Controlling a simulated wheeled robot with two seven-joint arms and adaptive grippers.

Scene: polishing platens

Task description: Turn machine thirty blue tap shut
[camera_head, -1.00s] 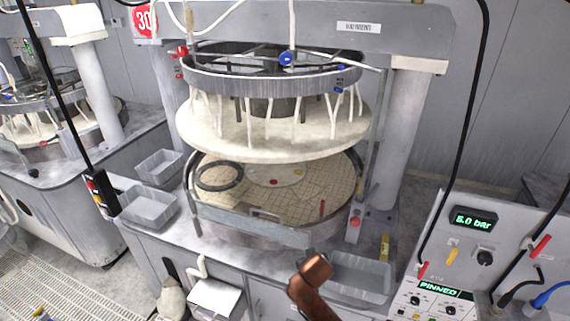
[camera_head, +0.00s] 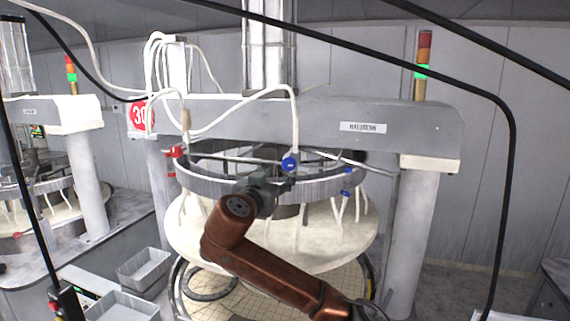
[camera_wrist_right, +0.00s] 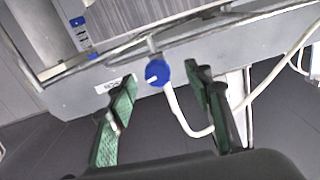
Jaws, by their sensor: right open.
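The machine with the red "30" sign (camera_head: 141,115) stands in the middle of the head view. Its blue tap (camera_head: 290,163) is a round knob at the lower end of a white hose, by the upper ring (camera_head: 240,185). My right gripper (camera_head: 277,180) is raised in front of the ring, just below and left of the tap. In the right wrist view, the blue tap (camera_wrist_right: 157,73) shows a white mark and lies beyond and between the open green fingers (camera_wrist_right: 160,95). The fingers look apart from it. My left gripper is not in view.
A red tap (camera_head: 176,152) sits at the ring's left side. Small blue fittings (camera_head: 347,183) are on its right. White hoses (camera_head: 296,115) hang above. Black cables cross the head view. Grey bins (camera_head: 143,268) stand at lower left.

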